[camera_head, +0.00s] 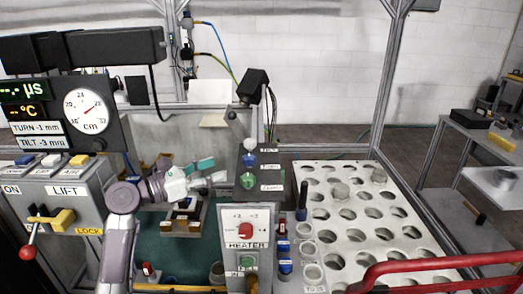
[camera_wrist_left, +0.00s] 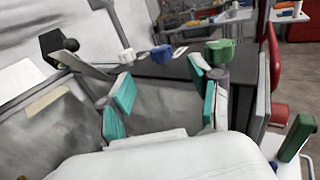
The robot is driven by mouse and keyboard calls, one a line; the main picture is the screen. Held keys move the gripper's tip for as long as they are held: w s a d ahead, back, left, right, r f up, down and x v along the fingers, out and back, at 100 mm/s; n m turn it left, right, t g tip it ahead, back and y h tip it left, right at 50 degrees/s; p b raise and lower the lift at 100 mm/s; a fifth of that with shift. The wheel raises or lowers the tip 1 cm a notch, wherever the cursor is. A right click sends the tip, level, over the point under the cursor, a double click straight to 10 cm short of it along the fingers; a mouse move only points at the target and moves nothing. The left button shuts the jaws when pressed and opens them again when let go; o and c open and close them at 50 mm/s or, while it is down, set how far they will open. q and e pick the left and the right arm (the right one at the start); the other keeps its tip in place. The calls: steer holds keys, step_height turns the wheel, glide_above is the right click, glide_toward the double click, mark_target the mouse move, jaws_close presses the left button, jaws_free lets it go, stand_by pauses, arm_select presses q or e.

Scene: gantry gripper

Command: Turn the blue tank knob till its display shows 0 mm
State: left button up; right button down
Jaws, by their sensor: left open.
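The blue knob (camera_head: 248,160) sits on a dark upright panel between a white knob (camera_head: 250,144) above and a green knob (camera_head: 247,181) below. In the left wrist view the blue knob (camera_wrist_left: 162,53) is beyond the fingers, between the white knob (camera_wrist_left: 127,55) and the green knob (camera_wrist_left: 218,52). My left gripper (camera_head: 213,171) is open and empty, its teal pads pointing at the knob panel from the left. A gap shows between it and the knobs. The display (camera_head: 38,128) at left reads TURN -1 mm and TILT -3 mm. My right gripper is not in view.
A heater box (camera_head: 245,226) with a red knob stands in front of the knob panel. A white rack with round holes (camera_head: 395,249) fills the right. A dark camera-like head (camera_head: 252,85) is above the panel.

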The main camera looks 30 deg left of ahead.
mark_target(250, 156)
arm_select(q)
steer(key=p+x, duration=0.1)
steer(key=x, duration=1)
steer(key=shift+w+f+p, duration=0.1)
steer(key=shift+f+p, duration=0.1)
steer(key=shift+p, duration=0.2)
steer(key=c, duration=1.2)
steer(key=shift+o, duration=0.2)
steer(key=shift+m+h, duration=0.3)
steer(key=m+g+h, duration=0.4)
steer(key=h, duration=0.1)
steer(key=shift+m+g+h+b, duration=0.5)
steer(key=shift+m+g+h, duration=1)
steer(key=shift+g, duration=0.6)
steer(key=shift+m+g, duration=0.3)
